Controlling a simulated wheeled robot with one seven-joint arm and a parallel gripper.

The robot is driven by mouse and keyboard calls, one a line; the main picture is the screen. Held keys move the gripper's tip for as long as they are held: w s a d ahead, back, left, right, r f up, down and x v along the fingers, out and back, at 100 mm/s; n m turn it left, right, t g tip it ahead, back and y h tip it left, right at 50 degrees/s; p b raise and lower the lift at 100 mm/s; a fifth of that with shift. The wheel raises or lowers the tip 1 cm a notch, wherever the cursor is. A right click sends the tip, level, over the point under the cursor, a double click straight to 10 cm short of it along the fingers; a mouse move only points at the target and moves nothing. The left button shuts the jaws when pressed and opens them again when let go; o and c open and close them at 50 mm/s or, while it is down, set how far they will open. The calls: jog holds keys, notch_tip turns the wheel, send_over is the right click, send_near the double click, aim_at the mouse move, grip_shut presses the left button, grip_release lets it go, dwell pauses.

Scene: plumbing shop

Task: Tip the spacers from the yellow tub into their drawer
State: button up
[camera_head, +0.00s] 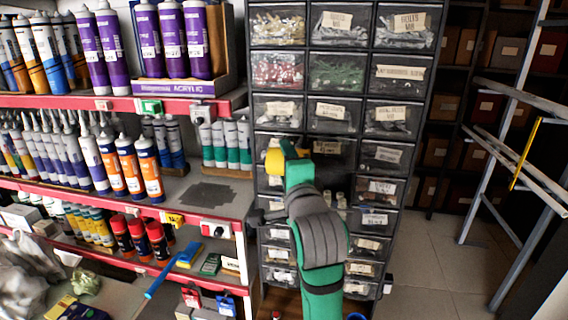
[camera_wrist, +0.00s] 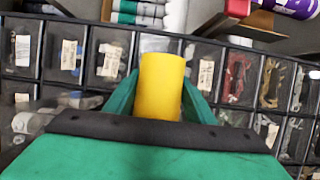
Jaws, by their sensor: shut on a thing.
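The yellow tub (camera_head: 273,161) is held in front of the drawer cabinet (camera_head: 347,52); it also shows in the wrist view (camera_wrist: 161,86), between the green fingers. My gripper (camera_wrist: 160,95) is shut on the tub. I cannot see into the tub, so its contents are hidden. The cabinet has columns of dark, clear-fronted drawers with paper labels. Pale pieces (camera_head: 338,198) show in the middle column, right of my arm, apparently in an opened or uncovered drawer. My arm hides part of the middle and lower drawers. I cannot read which label is for spacers.
Shelves of tubes and cartridges (camera_head: 125,165) stand close on the left, with a blue-handled brush (camera_head: 172,264) jutting out from a lower shelf. A grey metal frame (camera_head: 515,120) stands at the right. The floor (camera_head: 440,260) between cabinet and frame is clear.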

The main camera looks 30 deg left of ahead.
jog(key=shift+w+d+r+m+t, duration=0.15)
jog(key=shift+d+m+t, duration=0.1)
jog(key=shift+m, duration=0.4)
jog(key=shift+d+r+m+t, duration=0.15)
jog(key=shift+d+m+t, duration=0.05)
jog(key=shift+m, duration=0.5)
jog(key=shift+w+d+r+m+t, duration=0.15)
jog(key=shift+d+m+t, duration=0.1)
jog(key=shift+m, duration=0.4)
jog(key=shift+w+d+r+m+t, duration=0.1)
jog(key=shift+d+r+m+t, duration=0.2)
jog(key=shift+m, duration=0.55)
jog(key=shift+w+d+r+m+t, duration=0.1)
jog(key=shift+d+m+t, duration=0.3)
jog(key=shift+m, duration=0.45)
jog(key=shift+w, duration=0.1)
